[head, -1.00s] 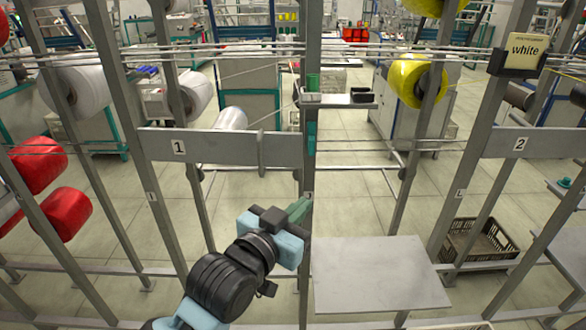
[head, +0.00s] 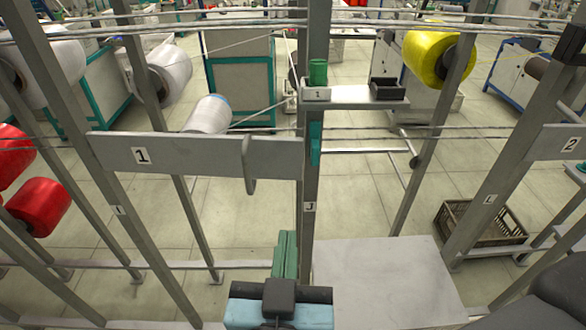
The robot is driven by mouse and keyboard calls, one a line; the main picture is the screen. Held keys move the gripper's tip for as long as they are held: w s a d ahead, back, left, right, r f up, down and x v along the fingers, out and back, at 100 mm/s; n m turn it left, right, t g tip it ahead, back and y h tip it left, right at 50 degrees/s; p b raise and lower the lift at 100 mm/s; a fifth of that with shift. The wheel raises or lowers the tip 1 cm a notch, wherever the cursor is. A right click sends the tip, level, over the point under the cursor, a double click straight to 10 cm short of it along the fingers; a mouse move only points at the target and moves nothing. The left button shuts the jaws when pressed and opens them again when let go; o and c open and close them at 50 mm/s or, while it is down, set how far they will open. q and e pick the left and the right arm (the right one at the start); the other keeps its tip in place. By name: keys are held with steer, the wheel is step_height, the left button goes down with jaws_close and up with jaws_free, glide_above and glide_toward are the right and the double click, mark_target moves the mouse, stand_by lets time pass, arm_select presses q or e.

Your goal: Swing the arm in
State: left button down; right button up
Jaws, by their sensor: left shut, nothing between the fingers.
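My left gripper (head: 285,255) is at the bottom centre, its green fingers shut and empty, pointing away from me just left of the post marked J (head: 310,190). A grey crossbar marked 1 (head: 200,155) spans left of that post. A short grey lever (head: 250,165) hangs at its right part, above and beyond my fingertips and apart from them. A teal piece (head: 315,145) sits on the post. A white spool (head: 208,115) lies behind the crossbar, a thread running from it to the right. I cannot tell which part is the arm. My right gripper is not in view.
A small shelf (head: 345,97) holds a green cylinder (head: 318,72) and a black tray (head: 388,88). A grey plate (head: 385,280) lies low to the right, with a dark crate (head: 480,222) beyond. Red (head: 40,205) and yellow (head: 440,57) spools hang at the sides.

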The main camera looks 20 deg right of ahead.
arm_select(q)
steer(key=p, duration=0.2)
glide_toward(295, 164)
steer(key=x, duration=0.5)
steer(key=shift+r, duration=0.15)
steer(key=shift+w+d, duration=0.25)
steer(key=shift+w, duration=0.4)
steer(key=shift+w+d, duration=0.1)
steer(key=shift+w, duration=0.05)
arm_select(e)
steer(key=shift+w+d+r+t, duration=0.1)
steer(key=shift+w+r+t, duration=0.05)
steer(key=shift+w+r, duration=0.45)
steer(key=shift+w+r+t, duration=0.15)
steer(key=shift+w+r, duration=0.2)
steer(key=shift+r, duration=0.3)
